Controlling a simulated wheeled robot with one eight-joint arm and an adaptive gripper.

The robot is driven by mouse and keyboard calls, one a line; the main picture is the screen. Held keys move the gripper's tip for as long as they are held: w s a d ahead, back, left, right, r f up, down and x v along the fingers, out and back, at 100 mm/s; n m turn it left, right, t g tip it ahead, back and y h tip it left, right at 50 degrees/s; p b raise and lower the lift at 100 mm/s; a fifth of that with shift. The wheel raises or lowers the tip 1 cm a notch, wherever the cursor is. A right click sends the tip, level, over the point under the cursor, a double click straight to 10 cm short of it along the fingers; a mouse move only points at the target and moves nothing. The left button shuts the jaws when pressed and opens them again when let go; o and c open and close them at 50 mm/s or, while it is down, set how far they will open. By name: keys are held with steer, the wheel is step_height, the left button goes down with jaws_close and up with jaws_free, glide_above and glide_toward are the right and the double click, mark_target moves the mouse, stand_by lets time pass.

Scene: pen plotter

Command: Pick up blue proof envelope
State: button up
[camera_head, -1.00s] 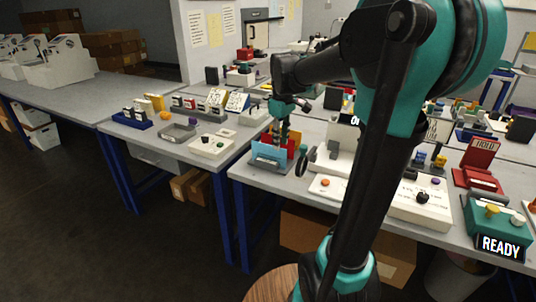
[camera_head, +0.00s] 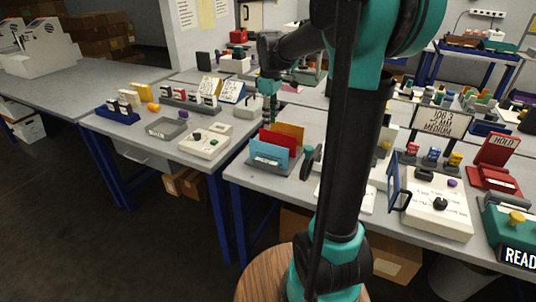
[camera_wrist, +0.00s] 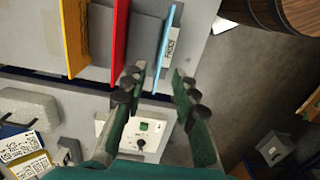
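The blue proof envelope (camera_head: 268,153) stands upright at the front of a grey rack (camera_head: 258,164), with a red envelope (camera_head: 276,141) and a yellow envelope (camera_head: 291,132) behind it. In the wrist view the blue envelope (camera_wrist: 166,45) shows nearly edge-on with a white label on its side. My gripper (camera_wrist: 161,82) is open and empty, its fingers spread. The blue envelope lines up with the gap between the fingertips there, but I cannot tell how far off it is. In the head view my gripper (camera_head: 270,100) is above and beyond the rack.
A white device (camera_head: 205,143) with a green button stands on the table to the left. Beside the rack is a dark round-topped item (camera_head: 308,158). A white panel with knobs (camera_head: 437,210) stands to the right. The front-left tabletop (camera_head: 125,75) is mostly clear.

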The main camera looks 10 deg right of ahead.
glide_above(268, 146)
step_height(268, 146, down, 6)
steer(key=shift+w+d+f, duration=0.1)
steer(key=shift+f, duration=2.8)
jaws_close()
